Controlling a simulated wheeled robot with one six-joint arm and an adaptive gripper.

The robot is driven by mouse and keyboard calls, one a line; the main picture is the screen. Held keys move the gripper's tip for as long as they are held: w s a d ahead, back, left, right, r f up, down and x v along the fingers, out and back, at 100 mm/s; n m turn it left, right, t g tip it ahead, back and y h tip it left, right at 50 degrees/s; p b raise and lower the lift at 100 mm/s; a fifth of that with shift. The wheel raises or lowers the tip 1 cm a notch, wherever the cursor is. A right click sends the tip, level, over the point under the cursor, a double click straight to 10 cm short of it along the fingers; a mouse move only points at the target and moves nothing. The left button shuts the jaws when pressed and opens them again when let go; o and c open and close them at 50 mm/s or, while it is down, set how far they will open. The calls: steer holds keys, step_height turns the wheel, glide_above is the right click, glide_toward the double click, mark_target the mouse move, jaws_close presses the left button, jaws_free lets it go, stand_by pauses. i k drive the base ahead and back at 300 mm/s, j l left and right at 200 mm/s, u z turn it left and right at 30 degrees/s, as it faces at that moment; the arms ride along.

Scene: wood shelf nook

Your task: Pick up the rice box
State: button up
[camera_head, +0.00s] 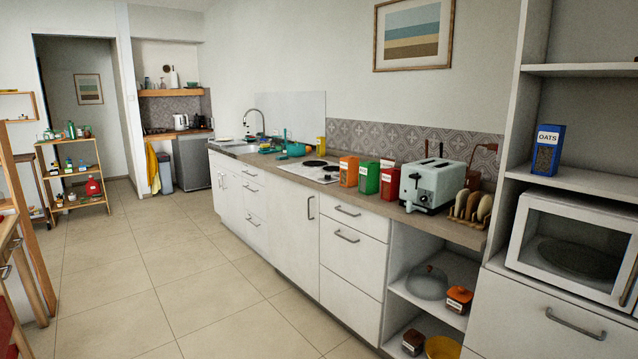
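No box that I can read as rice shows. Three label-bearing boxes stand upright side by side on the counter: an orange box (349,172), a green box (369,179) and a red box (390,184). Their labels are too small to read, so I cannot tell whether one is the rice box. A blue box (547,151) on the right shelf reads OATS. My gripper is not in view.
A pale toaster (432,185) and a rack with bread slices (470,207) stand right of the boxes. A white hob (314,168) lies left of them. A microwave (575,245) sits under the oats shelf. The tiled floor (190,285) before the cabinets is clear.

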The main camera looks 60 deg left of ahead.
mark_target(370, 170)
steer(key=k+l+u, duration=0.1)
steer(key=u, duration=0.95)
steer(key=i+u, duration=0.15)
steer(key=u, duration=0.2)
steer(key=i+u, duration=0.15)
steer(key=u, duration=0.2)
steer(key=i+j+z, duration=0.25)
steer(key=i+j, duration=0.15)
steer(key=i, duration=0.6)
steer(key=i+j+z, duration=0.3)
steer(key=i+j, duration=0.35)
steer(key=i, duration=0.35)
steer(key=i+j+z, duration=0.25)
steer(key=i+j, duration=0.55)
steer(key=i, duration=0.1)
